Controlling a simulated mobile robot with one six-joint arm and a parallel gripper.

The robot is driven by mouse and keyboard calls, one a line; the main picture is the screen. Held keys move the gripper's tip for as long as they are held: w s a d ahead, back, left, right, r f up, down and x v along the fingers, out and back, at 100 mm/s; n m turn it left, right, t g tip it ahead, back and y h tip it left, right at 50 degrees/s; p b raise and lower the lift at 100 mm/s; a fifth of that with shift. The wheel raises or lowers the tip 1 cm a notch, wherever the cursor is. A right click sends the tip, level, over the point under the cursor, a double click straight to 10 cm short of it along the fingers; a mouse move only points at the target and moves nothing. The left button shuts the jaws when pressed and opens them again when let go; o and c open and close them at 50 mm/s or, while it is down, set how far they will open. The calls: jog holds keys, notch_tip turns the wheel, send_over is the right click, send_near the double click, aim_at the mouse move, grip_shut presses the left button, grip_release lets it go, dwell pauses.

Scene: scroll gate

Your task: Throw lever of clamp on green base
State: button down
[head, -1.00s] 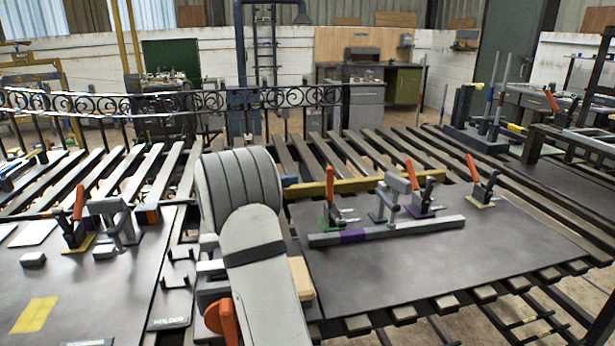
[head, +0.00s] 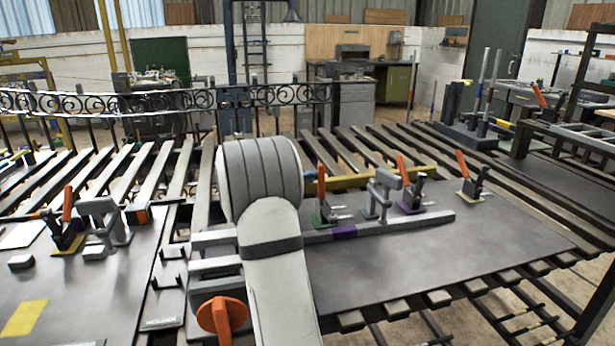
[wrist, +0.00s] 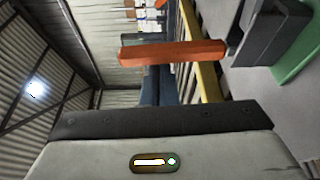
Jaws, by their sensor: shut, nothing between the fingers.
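The clamp on the green base (head: 325,217) stands on the right bench, just right of my arm in the head view. Its orange lever (head: 321,184) points up. In the wrist view the orange lever (wrist: 172,53) lies across the picture just beyond my gripper (wrist: 160,118), with a gap seeming to show between them. Part of the green base (wrist: 298,52) and the dark clamp body (wrist: 275,32) show at the upper right there. My gripper is shut and empty. In the head view it is hidden by my arm.
A clamp on a purple base (head: 411,208) and one on a yellow base (head: 470,197) stand farther right, levers up. A grey bar (head: 400,226) with a purple band lies before the green and purple bases. A grey bracket (head: 381,193) stands between them. The front of the plate is clear.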

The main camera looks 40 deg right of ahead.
jog(key=s+a+b, duration=0.1)
jog(key=b, duration=0.2)
jog(key=shift+s+r, duration=0.1)
jog(key=shift+s, duration=0.25)
jog(key=shift+w+d, duration=0.1)
dwell(0.3)
jog(key=w+a, duration=0.5)
jog(key=a, duration=0.3)
